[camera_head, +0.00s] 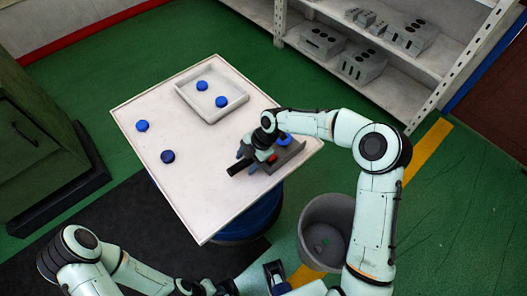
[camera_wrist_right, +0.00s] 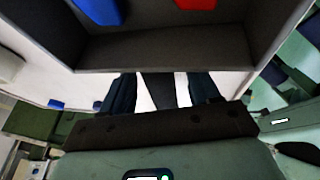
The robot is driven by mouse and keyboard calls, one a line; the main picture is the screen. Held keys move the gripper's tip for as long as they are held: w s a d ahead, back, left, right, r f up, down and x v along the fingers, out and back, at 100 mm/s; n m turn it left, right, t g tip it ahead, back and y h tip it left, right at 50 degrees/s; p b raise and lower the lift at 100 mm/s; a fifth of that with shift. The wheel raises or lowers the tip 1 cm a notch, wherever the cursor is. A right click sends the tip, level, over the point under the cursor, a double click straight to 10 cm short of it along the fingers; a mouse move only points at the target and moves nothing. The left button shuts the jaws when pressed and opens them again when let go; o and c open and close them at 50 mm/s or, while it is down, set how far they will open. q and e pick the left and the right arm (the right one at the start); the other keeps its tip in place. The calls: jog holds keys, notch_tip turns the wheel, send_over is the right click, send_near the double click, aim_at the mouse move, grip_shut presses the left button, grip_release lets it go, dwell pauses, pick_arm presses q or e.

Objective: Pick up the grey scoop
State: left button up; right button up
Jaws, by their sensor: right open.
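The grey scoop (camera_head: 290,158) lies on the right part of the white table (camera_head: 205,205). In the right wrist view, its dark tray-like body (camera_wrist_right: 165,50) fills the top and holds a blue piece (camera_wrist_right: 100,8) and a red piece (camera_wrist_right: 195,4). My right gripper (camera_head: 250,158) is over the scoop's handle end. In the wrist view, its open fingers (camera_wrist_right: 158,92) stand on either side of the dark handle, with pale gaps between, so it is not clamped. My left arm is at the lower left; its gripper, near the bottom edge, is unclear.
A white tray (camera_head: 183,97) with two blue caps (camera_head: 221,101) stands at the table's back. Two more caps (camera_head: 142,125) lie at its left. A grey bin (camera_head: 310,216) stands at the right front, and shelves (camera_head: 415,92) stand behind. The table's front is clear.

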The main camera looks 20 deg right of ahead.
grip_shut()
notch_tip(320, 180, up, 20)
jog(key=p, duration=0.1)
jog(key=shift+p, duration=0.35)
dwell(0.5)
